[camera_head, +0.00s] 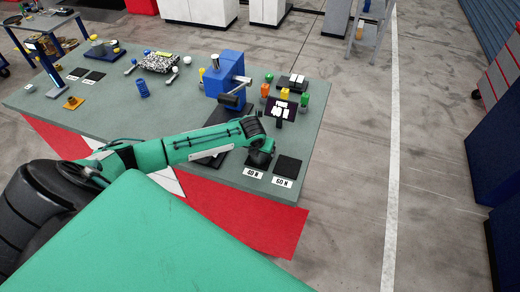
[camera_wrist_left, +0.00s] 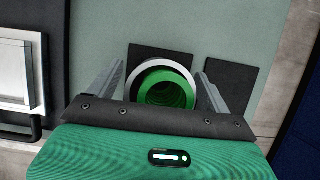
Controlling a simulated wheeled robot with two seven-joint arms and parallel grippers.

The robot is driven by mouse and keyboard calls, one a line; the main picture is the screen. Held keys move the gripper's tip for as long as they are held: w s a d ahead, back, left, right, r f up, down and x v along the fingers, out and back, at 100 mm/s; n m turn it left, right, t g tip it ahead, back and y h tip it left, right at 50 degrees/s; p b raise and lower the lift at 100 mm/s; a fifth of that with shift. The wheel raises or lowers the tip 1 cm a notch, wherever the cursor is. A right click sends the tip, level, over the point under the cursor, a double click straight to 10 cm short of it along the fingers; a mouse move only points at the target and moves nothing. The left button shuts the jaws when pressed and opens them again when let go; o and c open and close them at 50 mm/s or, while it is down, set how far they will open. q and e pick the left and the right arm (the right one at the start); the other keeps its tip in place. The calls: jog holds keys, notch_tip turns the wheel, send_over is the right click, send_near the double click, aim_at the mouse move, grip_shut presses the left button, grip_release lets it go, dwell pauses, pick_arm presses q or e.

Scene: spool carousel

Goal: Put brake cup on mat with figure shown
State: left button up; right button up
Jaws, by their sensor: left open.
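In the left wrist view, the green brake cup (camera_wrist_left: 165,92), a round hollow cup with a white and black rim, stands between the fingers of my left gripper (camera_wrist_left: 165,95). The fingers are open, one on each side of it. The cup overlaps a black mat (camera_wrist_left: 150,51); its base is hidden. Another black mat (camera_wrist_left: 229,72) lies to the right and is empty where visible. In the head view, my left gripper (camera_head: 260,158) is low over the mat labelled 40 N; the cup cannot be made out. The mat labelled 60 N (camera_head: 288,166) is bare. My right gripper is not in view.
A dark display (camera_head: 281,110) with white marks, too small to read, stands behind the gripper. A blue press (camera_head: 225,82) is left of it. Orange, yellow and green items stand near the display. The table's right edge is close to the 60 N mat.

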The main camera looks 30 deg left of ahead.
pick_arm(q)
jog(key=b+v, duration=0.3)
jog(key=v, duration=0.9)
jog(key=shift+s+d, duration=0.1)
jog(key=shift+d, duration=0.05)
